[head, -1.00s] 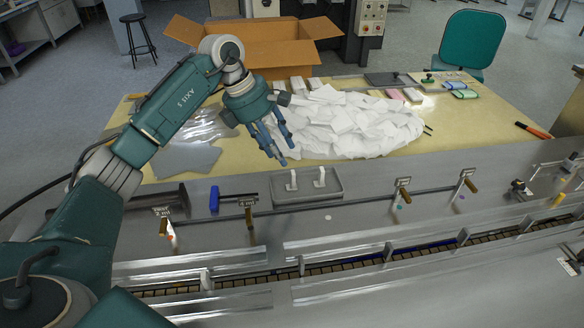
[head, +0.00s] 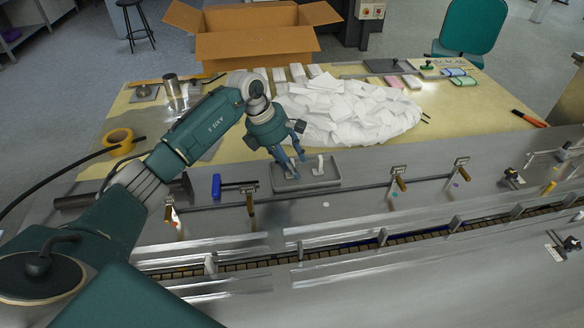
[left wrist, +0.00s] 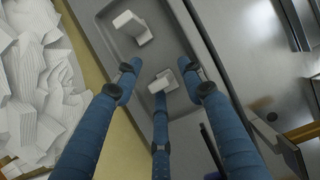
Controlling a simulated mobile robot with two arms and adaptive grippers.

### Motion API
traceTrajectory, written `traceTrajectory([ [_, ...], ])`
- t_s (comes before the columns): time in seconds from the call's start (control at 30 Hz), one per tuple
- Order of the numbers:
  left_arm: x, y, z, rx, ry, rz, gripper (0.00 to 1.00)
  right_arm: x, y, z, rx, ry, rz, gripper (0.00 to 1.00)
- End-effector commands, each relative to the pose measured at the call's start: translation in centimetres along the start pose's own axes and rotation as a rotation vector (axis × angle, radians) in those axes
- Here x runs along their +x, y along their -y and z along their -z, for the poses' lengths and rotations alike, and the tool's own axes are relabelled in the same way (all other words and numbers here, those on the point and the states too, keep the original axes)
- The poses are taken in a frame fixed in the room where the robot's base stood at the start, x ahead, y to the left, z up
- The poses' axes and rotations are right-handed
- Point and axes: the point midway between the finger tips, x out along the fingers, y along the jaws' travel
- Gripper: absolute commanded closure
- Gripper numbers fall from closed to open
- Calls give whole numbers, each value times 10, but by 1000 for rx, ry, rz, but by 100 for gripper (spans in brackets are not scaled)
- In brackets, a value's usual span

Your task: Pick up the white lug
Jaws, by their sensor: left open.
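A shallow grey tray (head: 327,180) on the machine's top holds two small white lugs. The right-hand lug (head: 319,166) stands clear in the head view. The other is mostly hidden behind my fingers there. In the left wrist view, the near lug (left wrist: 163,82) lies between my blue fingertips, with the far lug (left wrist: 131,27) beyond them near the tray's end. My left gripper (head: 291,164) is open, pointing down over the tray's left part, fingers spread around the near lug. I cannot tell whether any finger touches it. My right gripper is not in view.
A heap of white packets (head: 345,110) lies on the table just behind the tray. A blue-handled tool (head: 216,187) lies left of the tray. A rail with brown-handled clamps (head: 398,180) runs in front. A cardboard box (head: 255,45) stands behind.

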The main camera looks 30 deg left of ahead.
Motion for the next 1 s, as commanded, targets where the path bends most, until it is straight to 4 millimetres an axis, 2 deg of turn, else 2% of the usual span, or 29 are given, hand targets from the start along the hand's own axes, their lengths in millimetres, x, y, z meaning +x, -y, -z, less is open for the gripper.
traceTrajectory([
  [0.1,0,0,0,0,0,0,59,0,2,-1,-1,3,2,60],
  [0.27,0,0,0,0,1,0,91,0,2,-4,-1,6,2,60],
  [0.73,-5,-1,-2,0,2,-1,92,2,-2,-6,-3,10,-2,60],
  [0.87,-15,-1,-7,1,4,-2,92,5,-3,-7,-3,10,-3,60],
  [1.0,-39,-2,-17,1,4,-5,92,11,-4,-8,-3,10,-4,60],
])
